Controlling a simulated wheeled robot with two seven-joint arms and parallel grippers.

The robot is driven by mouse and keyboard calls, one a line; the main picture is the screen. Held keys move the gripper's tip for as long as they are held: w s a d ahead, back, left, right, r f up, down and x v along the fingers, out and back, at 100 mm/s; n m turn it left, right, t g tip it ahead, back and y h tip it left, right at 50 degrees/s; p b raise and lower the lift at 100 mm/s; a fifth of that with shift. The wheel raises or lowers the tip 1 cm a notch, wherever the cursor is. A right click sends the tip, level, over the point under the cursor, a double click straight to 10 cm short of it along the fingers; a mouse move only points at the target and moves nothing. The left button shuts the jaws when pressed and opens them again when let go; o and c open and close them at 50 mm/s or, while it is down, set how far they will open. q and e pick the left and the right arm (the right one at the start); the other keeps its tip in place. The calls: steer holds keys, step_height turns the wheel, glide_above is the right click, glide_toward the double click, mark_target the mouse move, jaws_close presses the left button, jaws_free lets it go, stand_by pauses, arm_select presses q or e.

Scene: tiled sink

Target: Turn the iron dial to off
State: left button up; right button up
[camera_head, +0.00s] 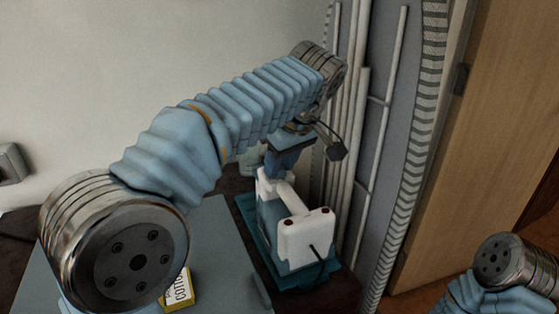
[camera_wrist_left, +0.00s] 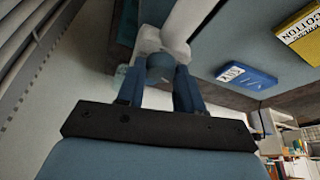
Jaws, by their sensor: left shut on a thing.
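The white and blue iron (camera_head: 306,236) sits on a teal base in the head view, with a dark cord at its near end. My left gripper (camera_head: 278,170) reaches down to the iron's far end from above. In the left wrist view, the iron's white body (camera_wrist_left: 188,25) is at the top. There the two blue fingers of my left gripper (camera_wrist_left: 160,84) are on either side of a round blue-grey dial (camera_wrist_left: 160,65) and shut on it. The dial's markings cannot be read. My right arm shows only at the lower right of the head view; its gripper is out of view.
The iron stands near a grey ironing board (camera_head: 225,240). A yellow box marked COTTON (camera_head: 180,290) lies on the board. A blue box marked SILK (camera_wrist_left: 245,77) shows in the wrist view. A grey panel with white tubes (camera_head: 375,150) stands close to the iron's right.

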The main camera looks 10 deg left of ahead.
arm_select(q)
steer(key=n+g, duration=0.1)
steer(key=n, duration=0.1)
steer(key=n+g+y, duration=0.1)
steer(key=n, duration=0.2)
steer(key=shift+w+d+n, duration=0.1)
steer(key=shift+w+n, duration=0.1)
steer(key=shift+n, duration=0.1)
stand_by(0.5)
steer(key=o, duration=1)
steer(key=shift+o, duration=0.2)
